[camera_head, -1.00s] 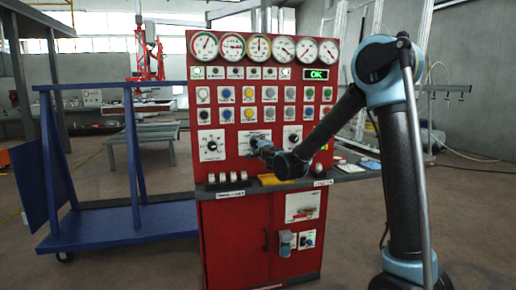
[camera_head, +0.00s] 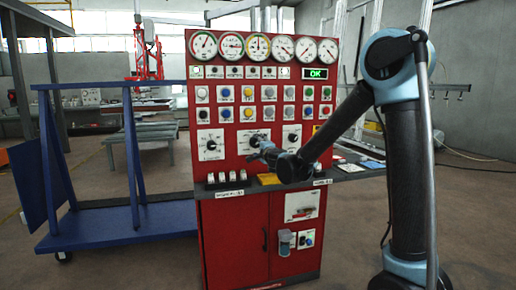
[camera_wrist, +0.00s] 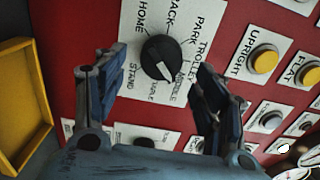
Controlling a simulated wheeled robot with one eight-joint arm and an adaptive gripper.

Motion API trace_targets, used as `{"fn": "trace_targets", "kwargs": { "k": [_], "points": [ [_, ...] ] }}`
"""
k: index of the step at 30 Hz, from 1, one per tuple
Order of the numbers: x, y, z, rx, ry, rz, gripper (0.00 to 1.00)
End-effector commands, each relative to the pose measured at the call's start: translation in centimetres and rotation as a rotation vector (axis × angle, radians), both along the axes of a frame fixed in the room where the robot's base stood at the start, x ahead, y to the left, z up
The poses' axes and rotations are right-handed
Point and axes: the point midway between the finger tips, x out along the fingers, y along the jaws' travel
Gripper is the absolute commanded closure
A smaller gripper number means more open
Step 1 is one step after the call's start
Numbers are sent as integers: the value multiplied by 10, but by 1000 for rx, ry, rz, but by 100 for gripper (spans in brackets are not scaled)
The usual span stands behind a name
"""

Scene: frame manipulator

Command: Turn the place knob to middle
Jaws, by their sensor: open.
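The place knob (camera_wrist: 159,56) is a round black dial on a white plate in the wrist view. Its ridge slants from upper left to lower right, with the lower end by the MIDDLE and TABLE labels. I cannot tell clearly which end is the pointer. HOME, RACK, PARK, TROLLEY and STAND are printed around it. My gripper (camera_wrist: 155,78) is open and empty, one finger on each side of the knob, with gaps on both sides. In the head view my gripper (camera_head: 258,148) is in front of the middle dial plate (camera_head: 243,136), partly hiding it.
The red control panel (camera_head: 228,167) carries gauges, buttons and other dials. Yellow UPRIGHT (camera_wrist: 262,61) and FLAT (camera_wrist: 308,74) buttons lie right of the knob. A yellow tray (camera_wrist: 12,100) is at the wrist view's left. A shelf with switches (camera_head: 232,177) juts out below the dials.

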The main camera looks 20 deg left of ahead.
Motion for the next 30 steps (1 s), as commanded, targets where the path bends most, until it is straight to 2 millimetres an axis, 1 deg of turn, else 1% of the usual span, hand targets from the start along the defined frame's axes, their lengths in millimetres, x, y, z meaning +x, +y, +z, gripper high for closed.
{"fn": "trace_targets", "kwargs": {
  "k": [1,6,12,15,21,30],
  "points": [
    [-10,-6,0,0,0,1,35],
    [-36,-21,-1,0,0,3,35],
    [-60,-37,-1,0,0,2,35],
    [-68,-41,-1,-1,1,2,35],
    [-75,-45,-1,-1,1,2,35],
    [-75,-46,-1,-1,-1,2,35]
  ]
}}
